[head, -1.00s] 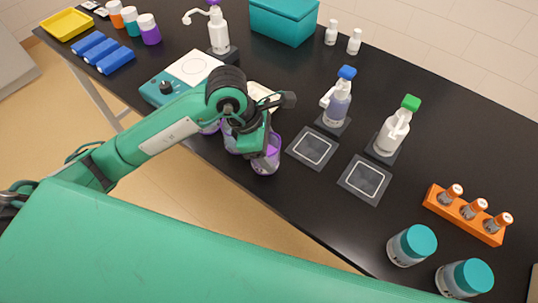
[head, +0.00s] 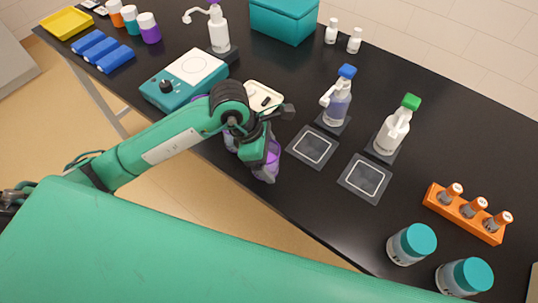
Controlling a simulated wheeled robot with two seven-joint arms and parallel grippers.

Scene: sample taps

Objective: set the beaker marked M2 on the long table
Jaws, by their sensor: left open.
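Clear beakers with purple on them stand at the near edge of the long black table (head: 330,185). One beaker (head: 270,165) is beside and partly behind my left gripper (head: 257,150). Another (head: 230,140) shows only in part behind my left arm. No M2 mark can be read on either. My left gripper is open and low at the table's near edge, close to the first beaker; I cannot tell whether it touches it. My right gripper is not in view.
Two dark square pads (head: 312,147) (head: 365,178) lie empty, with a blue-capped pump bottle (head: 337,103) and a green-capped one (head: 393,133) behind them. A teal balance (head: 185,80) and white tray (head: 263,97) are behind my arm. An orange rack (head: 465,215) and teal-lidded jars (head: 410,245) stand right.

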